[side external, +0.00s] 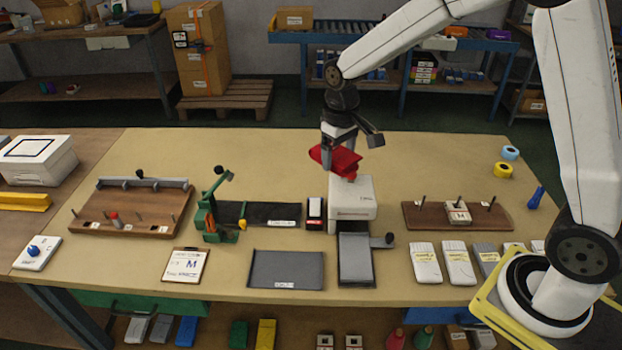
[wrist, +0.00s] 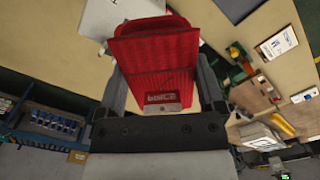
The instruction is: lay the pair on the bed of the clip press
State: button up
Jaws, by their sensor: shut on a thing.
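A folded red sock pair (side external: 337,158) hangs in the air over the back of the white machine (side external: 352,195). My gripper (side external: 341,150) is shut on the pair. In the wrist view, the pair (wrist: 155,58) lies between my two fingers (wrist: 158,85), with a small printed label near its held end. A green lever press (side external: 212,215) stands left of centre, with a dark mat (side external: 265,213) on its right. The white machine has a grey bed (side external: 355,262) in front and a black-knobbed lever. I cannot tell by looks which of the two is the clip press.
A grey mat (side external: 286,270) and a clipboard (side external: 186,264) lie at the front. A pegged wooden board (side external: 130,213) is at the left and another (side external: 455,215) at the right. Several pale packets (side external: 425,262) line the front right. The table's back is mostly clear.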

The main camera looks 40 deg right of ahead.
jog(key=shift+w+a+f, duration=0.25)
jog(key=shift+w+f, duration=0.1)
jog(key=shift+w, duration=0.35)
jog(key=w+a+f, duration=0.3)
jog(key=w+f, duration=0.3)
jog(key=w, duration=0.2)
send_over(276, 216)
notch_tip(276, 216, down, 7)
jog(key=shift+f, duration=0.15)
jog(key=shift+f, duration=0.1)
jog(key=shift+f, duration=3.25)
jog(key=shift+f, duration=0.6)
jog(key=o, duration=1.1)
